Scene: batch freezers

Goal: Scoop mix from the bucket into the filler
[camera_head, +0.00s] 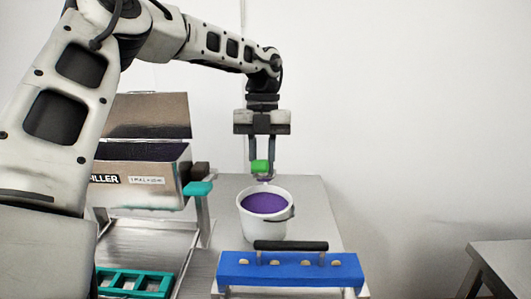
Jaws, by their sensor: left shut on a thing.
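A white bucket (263,228) with purple mix (264,202) in it stands on the metal table, right of centre. My left gripper (262,167) points down just above the bucket. It is shut on a green handle (260,166), likely that of the scoop; the lower part of the scoop is small and hard to make out over the bucket's back rim. The filler (145,182) is a metal box with a label, at the left, partly behind my left arm. Its lid (147,115) stands raised. My right gripper is not in view.
A blue bar with a black handle (290,268) is in front of the bucket. A teal rack (133,282) is at the lower left. A teal-ended lever (198,188) sticks out from the filler's right side. Another metal table (502,258) stands at the right.

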